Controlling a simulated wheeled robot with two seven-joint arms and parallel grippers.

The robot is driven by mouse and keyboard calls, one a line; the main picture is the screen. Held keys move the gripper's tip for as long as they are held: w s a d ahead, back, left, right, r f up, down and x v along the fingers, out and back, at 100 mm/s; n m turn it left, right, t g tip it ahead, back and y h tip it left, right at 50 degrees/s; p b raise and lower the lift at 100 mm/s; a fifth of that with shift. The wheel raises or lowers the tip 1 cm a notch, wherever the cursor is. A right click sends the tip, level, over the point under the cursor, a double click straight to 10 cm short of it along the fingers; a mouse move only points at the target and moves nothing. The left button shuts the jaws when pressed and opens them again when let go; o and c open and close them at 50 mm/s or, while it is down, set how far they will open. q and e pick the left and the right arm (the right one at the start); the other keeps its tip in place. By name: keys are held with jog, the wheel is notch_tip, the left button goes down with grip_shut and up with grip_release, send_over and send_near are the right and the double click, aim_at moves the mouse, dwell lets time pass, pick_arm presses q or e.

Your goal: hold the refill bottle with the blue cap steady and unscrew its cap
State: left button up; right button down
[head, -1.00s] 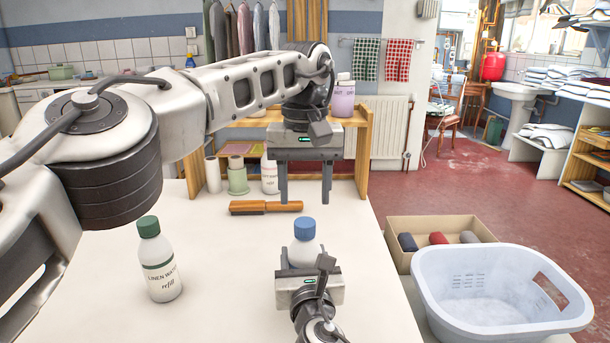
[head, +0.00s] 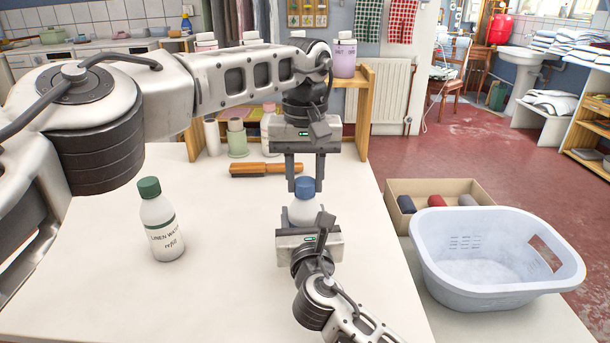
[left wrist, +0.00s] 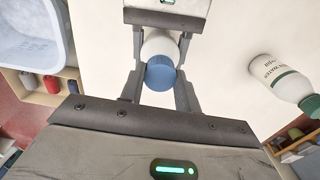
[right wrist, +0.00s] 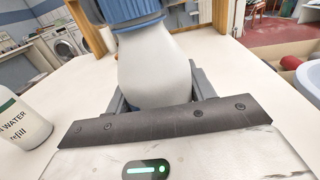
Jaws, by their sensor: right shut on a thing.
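The refill bottle with the blue cap (head: 305,212) stands upright on the white table, its label not visible. Its blue cap (head: 305,187) is on the bottle; it also shows in the left wrist view (left wrist: 161,75). My right gripper (head: 306,226) is shut on the bottle's body from the near side, and the bottle fills the middle of the right wrist view (right wrist: 158,68). My left gripper (head: 306,188) points down from above. It is open, with its fingers on either side of the blue cap and a small gap showing in the left wrist view.
A green-capped linen water bottle (head: 161,222) stands on the table at left. An orange-brown brush (head: 264,170) lies behind, before a wooden shelf (head: 362,110). A white basket (head: 497,258) and a cardboard box (head: 436,192) are at right. The front left table is clear.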

pick_arm(q)
jog(key=n, duration=0.6)
jog(key=shift+n, duration=0.3)
jog(key=n, duration=0.7)
jog(key=shift+n, duration=0.3)
jog(key=n, duration=0.7)
jog(key=shift+r, duration=0.1)
jog(key=n, duration=2)
jog(key=shift+n, duration=0.3)
jog(key=n, duration=1.2)
jog(key=shift+r, duration=0.1)
